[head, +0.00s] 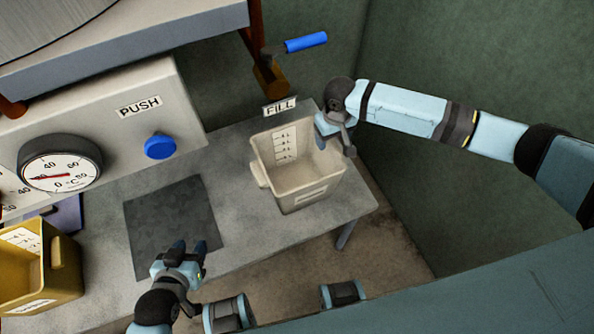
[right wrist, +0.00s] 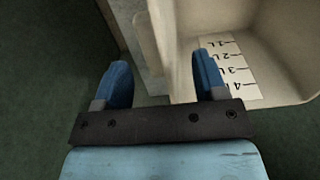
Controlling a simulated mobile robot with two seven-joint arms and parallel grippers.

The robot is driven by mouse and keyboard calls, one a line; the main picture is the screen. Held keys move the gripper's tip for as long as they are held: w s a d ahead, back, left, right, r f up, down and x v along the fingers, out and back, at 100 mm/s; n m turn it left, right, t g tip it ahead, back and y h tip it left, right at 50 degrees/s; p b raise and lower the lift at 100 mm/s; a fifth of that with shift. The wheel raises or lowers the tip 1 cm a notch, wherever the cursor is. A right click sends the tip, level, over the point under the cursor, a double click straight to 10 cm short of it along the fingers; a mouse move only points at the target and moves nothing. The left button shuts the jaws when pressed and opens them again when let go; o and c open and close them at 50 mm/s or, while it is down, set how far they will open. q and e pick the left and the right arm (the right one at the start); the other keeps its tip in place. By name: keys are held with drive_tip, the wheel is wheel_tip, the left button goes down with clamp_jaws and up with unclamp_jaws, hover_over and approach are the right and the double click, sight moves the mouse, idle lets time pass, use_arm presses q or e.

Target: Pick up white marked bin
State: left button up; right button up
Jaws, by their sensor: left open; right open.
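The white marked bin (head: 298,190), an empty cream tub with a graduated label inside, stands upright on the grey table under the FILL sign. My right gripper (head: 335,140) is open at the bin's right rear rim. In the right wrist view, the bin's wall and side handle (right wrist: 150,45) lie between the open fingers (right wrist: 162,75). One finger shows over the bin's inside, the other outside; contact cannot be told. My left gripper (head: 188,250) is open and empty over the front edge of a dark mat, left of the bin.
A yellow bin (head: 55,285) stands at the lower left of the table (head: 245,220). The machine with a dial (head: 60,172) and blue button (head: 160,147) is behind. A blue-handled lever (head: 305,43) is above the bin. Green walls close in at right.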

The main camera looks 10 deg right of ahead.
wheel_tip(320, 180, down, 4)
drive_tip(key=shift+w+d+f, duration=0.1)
clamp_jaws()
idle(0.4)
